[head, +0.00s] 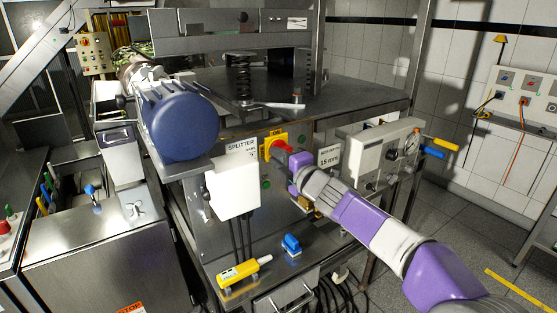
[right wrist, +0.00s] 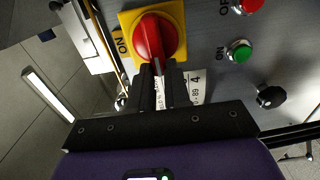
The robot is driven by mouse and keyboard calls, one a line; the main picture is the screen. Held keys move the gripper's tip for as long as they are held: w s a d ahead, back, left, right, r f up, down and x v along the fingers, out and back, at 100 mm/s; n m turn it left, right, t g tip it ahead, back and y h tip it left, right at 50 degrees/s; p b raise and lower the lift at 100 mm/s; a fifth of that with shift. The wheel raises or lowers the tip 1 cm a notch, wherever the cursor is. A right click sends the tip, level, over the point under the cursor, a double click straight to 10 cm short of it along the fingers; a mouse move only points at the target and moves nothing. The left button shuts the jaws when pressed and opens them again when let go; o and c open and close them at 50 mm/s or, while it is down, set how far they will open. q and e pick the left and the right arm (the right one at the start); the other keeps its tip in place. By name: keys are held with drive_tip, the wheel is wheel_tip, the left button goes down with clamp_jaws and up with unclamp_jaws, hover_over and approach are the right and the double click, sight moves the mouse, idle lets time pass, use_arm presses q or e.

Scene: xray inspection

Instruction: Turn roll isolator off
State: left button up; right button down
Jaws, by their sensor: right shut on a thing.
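The roll isolator is a red rotary knob (head: 280,147) on a yellow plate (head: 268,141) on the machine's grey front panel. In the right wrist view the red knob (right wrist: 155,38) fills the middle of its yellow plate (right wrist: 127,20), and an "ON" mark shows at the plate's left. My right gripper (head: 289,158) is at the knob. In the right wrist view its dark fingers (right wrist: 161,74) are shut on the knob's near end, hiding part of it. The knob's grip runs roughly up and down in that view. My left gripper is not in view.
A green button (right wrist: 239,50), a red button (right wrist: 247,5) and a black knob (right wrist: 271,97) sit right of the isolator in the right wrist view. A white splitter box (head: 233,183) and a blue cylinder (head: 180,128) stand left of it. A grey control box (head: 377,150) is at the right.

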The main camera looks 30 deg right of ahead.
idle(0.4)
drive_tip(key=c, duration=1.1)
unclamp_jaws()
drive_tip(key=shift+s, duration=0.15)
drive_tip(key=s, duration=0.5)
drive_tip(key=s+p, duration=0.1)
drive_tip(key=s, duration=0.1)
drive_tip(key=shift+s+d, duration=0.15)
drive_tip(key=shift+d, duration=0.2)
